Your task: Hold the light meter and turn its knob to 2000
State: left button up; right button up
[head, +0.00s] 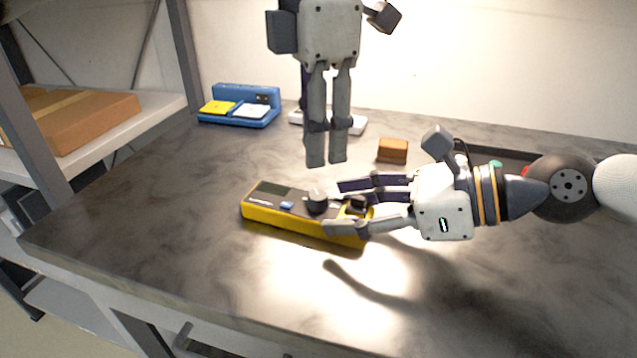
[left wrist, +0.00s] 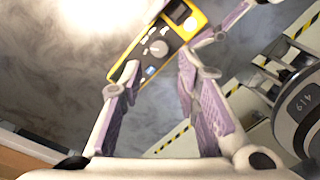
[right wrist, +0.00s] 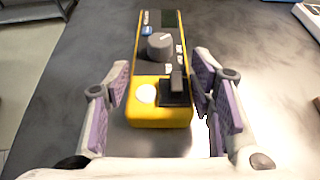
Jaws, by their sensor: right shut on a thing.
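The light meter (head: 283,217) is a yellow-edged black box lying on the grey bench, with a dark screen at its left end. Its round dark knob (head: 316,204) stands up from its face, and it also shows in the right wrist view (right wrist: 160,46) with a pale mark, its setting too small to read. My right gripper (head: 337,208) is shut on the meter's right end, one finger on each side. My left gripper (head: 327,163) points down above and behind the knob, fingers parted and empty. In the left wrist view the knob (left wrist: 158,47) lies beyond the fingertips.
A blue case (head: 240,108) with yellow and white pads stands at the back left. A white device (head: 352,124) lies behind my left gripper. A small brown block (head: 392,151) sits right of it. A dark tray (head: 507,157) is at the back right. The front left bench is clear.

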aim_at(319, 195)
pick_arm(q)
notch_tip(319, 195, down, 8)
jog(key=shift+r, duration=0.2)
grip_shut()
jog(key=shift+m, duration=0.3)
jog(key=m, duration=0.3)
jog(key=shift+r+m, duration=0.1)
jog(key=shift+m, duration=1.7)
